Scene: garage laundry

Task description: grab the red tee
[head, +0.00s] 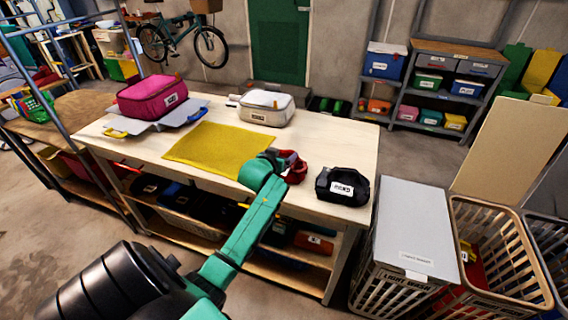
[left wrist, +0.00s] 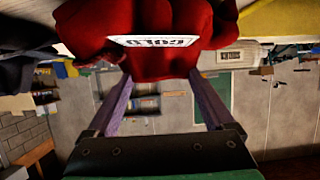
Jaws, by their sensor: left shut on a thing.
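The red tee (head: 297,171) is a bunched red cloth at the right part of the wooden table, between the yellow cloth and the black bundle. My left gripper (head: 284,160) reaches it from the front left and is shut on it. In the left wrist view, the red tee (left wrist: 150,50) fills the space between the fingertips (left wrist: 158,85) and bears a white label. The gripper and arm partly hide the tee in the head view, and I cannot tell whether it touches the tabletop. My right gripper is not in view.
On the table (head: 345,140) are a yellow cloth (head: 208,148), a black labelled bundle (head: 342,186), a white bag (head: 266,107) and a pink bag (head: 151,97) on a grey board. Laundry baskets (head: 500,255) stand at the right, one under a grey lid (head: 415,220).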

